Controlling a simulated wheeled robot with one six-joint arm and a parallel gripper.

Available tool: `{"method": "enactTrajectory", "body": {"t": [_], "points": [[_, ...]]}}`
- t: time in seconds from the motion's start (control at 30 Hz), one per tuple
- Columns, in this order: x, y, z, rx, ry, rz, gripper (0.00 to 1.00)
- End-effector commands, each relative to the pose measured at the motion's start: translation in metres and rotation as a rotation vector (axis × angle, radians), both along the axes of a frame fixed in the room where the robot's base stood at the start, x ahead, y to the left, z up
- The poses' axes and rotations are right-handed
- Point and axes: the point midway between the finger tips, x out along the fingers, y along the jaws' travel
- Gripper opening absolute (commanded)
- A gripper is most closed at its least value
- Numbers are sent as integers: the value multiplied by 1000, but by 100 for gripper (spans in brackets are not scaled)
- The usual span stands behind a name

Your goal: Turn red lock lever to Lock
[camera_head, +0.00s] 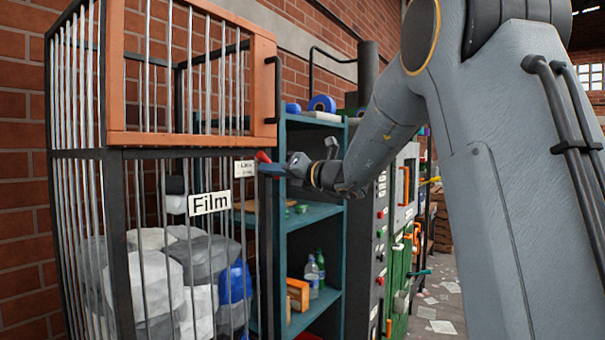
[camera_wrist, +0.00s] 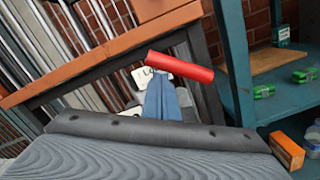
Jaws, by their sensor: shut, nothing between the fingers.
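The red lock lever (camera_wrist: 180,66) shows in the wrist view as a red cylinder slanting down to the right, just beyond my gripper's tip. In the head view the lever (camera_head: 263,157) is a small red piece at the cage's right edge. My gripper (camera_wrist: 163,97) is shut and empty, its blue fingers together against or close to the lever; contact is not clear. In the head view my gripper (camera_head: 272,170) reaches the lever from the right. A white label (camera_head: 245,168) sits left of the lever; its words are too small to read surely.
The barred cage (camera_head: 112,240) holds several grey, white and blue bundles and has a "Film" sign (camera_head: 209,203). Its orange-framed upper gate (camera_head: 264,85) is above the lever. A teal shelf (camera_head: 317,213) with bottles and boxes stands close right of the cage.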

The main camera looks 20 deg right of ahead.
Motion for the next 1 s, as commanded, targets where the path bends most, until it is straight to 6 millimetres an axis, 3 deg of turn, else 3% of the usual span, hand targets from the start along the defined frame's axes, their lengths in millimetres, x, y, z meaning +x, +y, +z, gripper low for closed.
{"method": "enactTrajectory", "body": {"t": [0.17, 0.5, 1.0], "points": [[13, 6, 10, -1, -3, 12, 0], [23, -19, 27, -3, -2, -8, 0], [34, -30, 39, -2, -1, -5, 0]]}}
